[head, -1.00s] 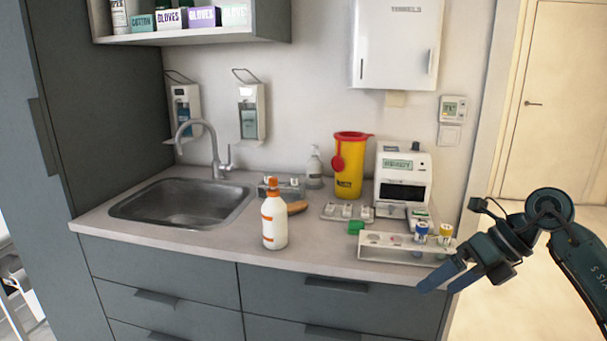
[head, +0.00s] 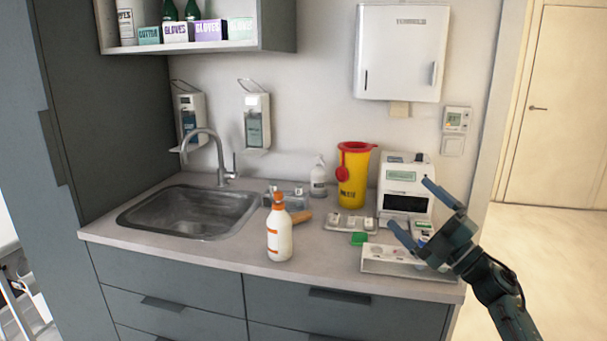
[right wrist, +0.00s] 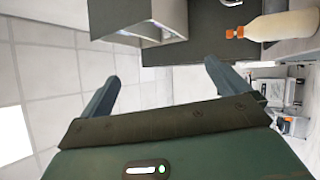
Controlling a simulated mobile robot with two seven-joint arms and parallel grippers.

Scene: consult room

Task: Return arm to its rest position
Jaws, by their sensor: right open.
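My right gripper (head: 410,208) is raised at the right of the counter in the head view. Its fingers are apart, with nothing seen between them, and it covers part of the tube rack and the counter behind. In the right wrist view its open fingers (right wrist: 160,92) point toward the wall and ceiling, with no object between them. My left gripper is not in view.
A white tube rack (head: 385,268) lies below the right gripper near the counter's front edge. A white bottle with an orange cap (head: 279,235) stands left of it. A white analyser (head: 398,172) and a yellow bin (head: 353,180) stand behind. Floor at the right is clear.

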